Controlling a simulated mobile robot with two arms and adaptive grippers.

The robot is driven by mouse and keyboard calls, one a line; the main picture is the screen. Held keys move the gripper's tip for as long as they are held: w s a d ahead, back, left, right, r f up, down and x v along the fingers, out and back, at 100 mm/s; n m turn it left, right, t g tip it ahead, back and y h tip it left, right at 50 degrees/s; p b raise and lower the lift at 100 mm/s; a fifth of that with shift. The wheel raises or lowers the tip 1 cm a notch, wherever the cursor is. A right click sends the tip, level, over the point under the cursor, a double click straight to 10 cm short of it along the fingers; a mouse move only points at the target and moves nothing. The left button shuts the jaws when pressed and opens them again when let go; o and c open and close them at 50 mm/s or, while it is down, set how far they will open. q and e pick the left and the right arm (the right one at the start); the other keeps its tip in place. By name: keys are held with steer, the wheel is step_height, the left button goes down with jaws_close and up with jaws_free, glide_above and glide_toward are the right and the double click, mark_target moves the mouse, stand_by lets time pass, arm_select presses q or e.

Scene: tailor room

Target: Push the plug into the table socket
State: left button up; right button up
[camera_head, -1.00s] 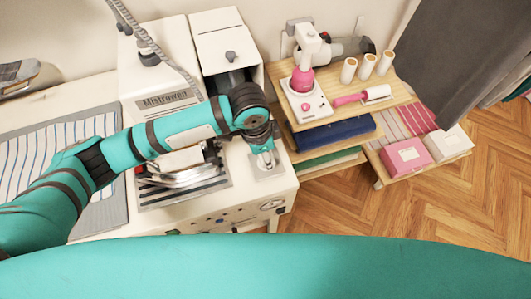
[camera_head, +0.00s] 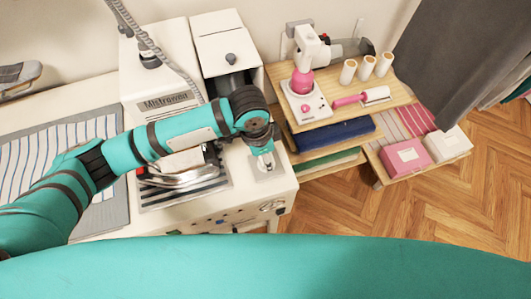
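My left arm comes in from the left across the white table (camera_head: 243,205). Its gripper (camera_head: 263,158) points down over the table's right end, at a light grey plate (camera_head: 270,174) that looks like the table socket. The fingertips are small and seen from above, so I cannot tell whether they are open or shut. I cannot make out the plug; the gripper may hide it. My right gripper is not in view.
A silver iron (camera_head: 180,177) rests on a striped pad just left of the gripper. A white steam station (camera_head: 160,80) stands behind my arm. A wooden shelf (camera_head: 335,110) with a pink-and-white device (camera_head: 304,90) stands to the right.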

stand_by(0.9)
arm_select(q)
steer(key=shift+p, duration=0.55)
stand_by(0.5)
steer(key=shift+p, duration=0.5)
steer(key=shift+f, duration=0.65)
steer(key=o, duration=1.2)
steer(key=shift+c, duration=0.2)
steer(key=shift+r, duration=0.1)
step_height(320, 180, up, 12)
steer(key=a, duration=0.1)
steer(key=shift+s+a, duration=0.25)
steer(key=shift+a, duration=0.1)
